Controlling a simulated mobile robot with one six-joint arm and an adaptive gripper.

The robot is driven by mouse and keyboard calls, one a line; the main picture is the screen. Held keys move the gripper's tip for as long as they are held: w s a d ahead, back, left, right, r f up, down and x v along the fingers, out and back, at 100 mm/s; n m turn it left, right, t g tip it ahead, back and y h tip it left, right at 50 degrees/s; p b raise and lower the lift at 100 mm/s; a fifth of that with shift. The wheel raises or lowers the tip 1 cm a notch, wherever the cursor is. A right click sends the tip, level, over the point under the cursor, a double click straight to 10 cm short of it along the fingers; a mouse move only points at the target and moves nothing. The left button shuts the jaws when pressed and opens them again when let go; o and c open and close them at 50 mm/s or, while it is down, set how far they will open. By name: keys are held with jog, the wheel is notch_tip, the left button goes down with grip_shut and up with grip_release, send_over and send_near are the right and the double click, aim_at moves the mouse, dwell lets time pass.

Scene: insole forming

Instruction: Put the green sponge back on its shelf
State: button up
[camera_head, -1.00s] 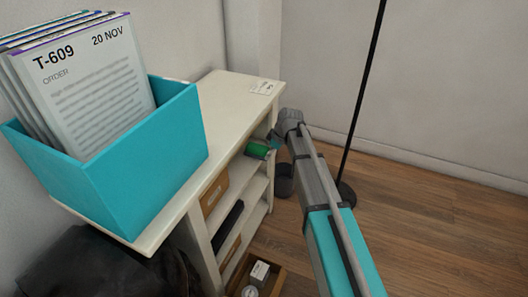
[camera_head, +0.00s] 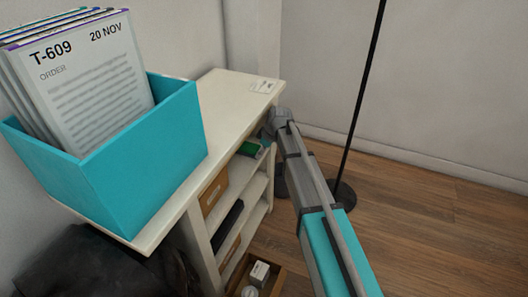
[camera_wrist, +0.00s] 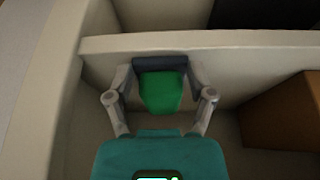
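The green sponge (camera_head: 250,148) is in the top shelf opening of the white shelf unit (camera_head: 232,105), at its far end under the top board. In the wrist view the green sponge (camera_wrist: 161,92) shows with a dark blue-grey strip along its far edge. My gripper (camera_wrist: 160,75) has a finger on either side of that strip and appears closed on it. In the head view my gripper (camera_head: 266,140) reaches into the opening from the right, and its fingers are mostly hidden. I cannot tell whether the sponge touches the shelf board.
A brown box (camera_wrist: 290,110) stands to the right in the wrist view, near a pale shelf edge (camera_wrist: 220,41). A teal file box (camera_head: 150,165) stands on the unit's top. A wooden tray (camera_head: 275,275) lies low down. A black lamp pole (camera_head: 362,100) stands behind my arm.

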jog(key=shift+o, duration=0.7)
jog(key=shift+r, duration=0.25)
jog(key=p+v, duration=1.1)
jog(key=v, duration=0.1)
jog(key=shift+f, duration=0.15)
dwell(0.8)
jog(key=s+d+m+h, duration=0.2)
jog(key=s+d+m, duration=0.5)
jog(key=s+d, duration=0.3)
jog(key=s+d+f+m+g+h, duration=0.1)
jog(key=s+d+m, duration=0.6)
jog(key=s, duration=0.7)
jog(key=d+h, duration=0.1)
jog(key=d, duration=0.1)
jog(key=shift+d, duration=0.4)
jog(key=shift+s, duration=0.1)
